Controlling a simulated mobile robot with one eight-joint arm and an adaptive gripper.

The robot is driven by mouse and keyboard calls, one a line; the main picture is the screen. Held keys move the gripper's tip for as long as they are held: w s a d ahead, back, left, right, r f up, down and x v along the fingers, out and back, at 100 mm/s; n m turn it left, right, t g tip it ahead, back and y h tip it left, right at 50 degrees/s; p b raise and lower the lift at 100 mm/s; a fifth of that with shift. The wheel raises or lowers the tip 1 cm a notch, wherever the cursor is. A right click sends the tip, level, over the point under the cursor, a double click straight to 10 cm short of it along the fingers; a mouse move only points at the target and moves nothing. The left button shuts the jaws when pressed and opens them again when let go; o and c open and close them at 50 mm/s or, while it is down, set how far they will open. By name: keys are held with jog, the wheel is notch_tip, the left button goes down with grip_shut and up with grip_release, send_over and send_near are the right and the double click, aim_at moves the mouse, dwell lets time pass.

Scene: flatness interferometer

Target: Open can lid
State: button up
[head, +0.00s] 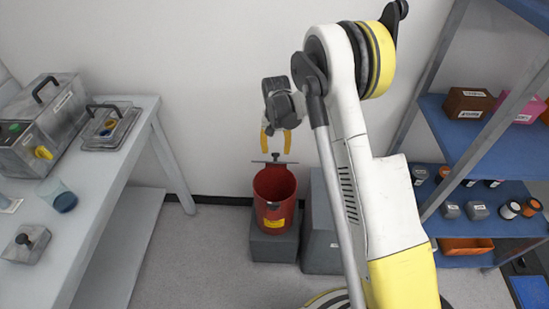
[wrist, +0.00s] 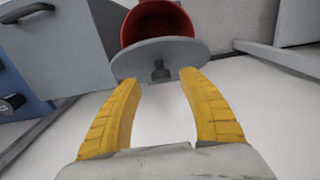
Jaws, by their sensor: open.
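The red can (head: 273,202) stands upright on a grey block, with a yellow label low on its front. Its mouth is uncovered, and its red inside (wrist: 158,20) shows in the wrist view. The grey round lid (wrist: 159,52) is at the wall side of the can's rim, swung up and seen nearly edge-on in the head view (head: 262,162). I cannot tell whether a hinge joins them. A dark knob (wrist: 160,73) sticks out from the lid. My gripper (head: 276,148) is open just above the knob. In the wrist view its yellow fingertips (wrist: 162,80) are either side of the knob, apparently not gripping it.
A grey bin (head: 322,225) stands right beside the can's block (head: 274,247). A white bench (head: 95,220) with instruments is on the left. A blue shelf unit (head: 480,180) with small containers is on the right. The wall is close behind the can.

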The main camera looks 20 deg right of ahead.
aim_at(276, 154)
jog(key=shift+f+b, duration=0.4)
jog(key=shift+f, duration=1.1)
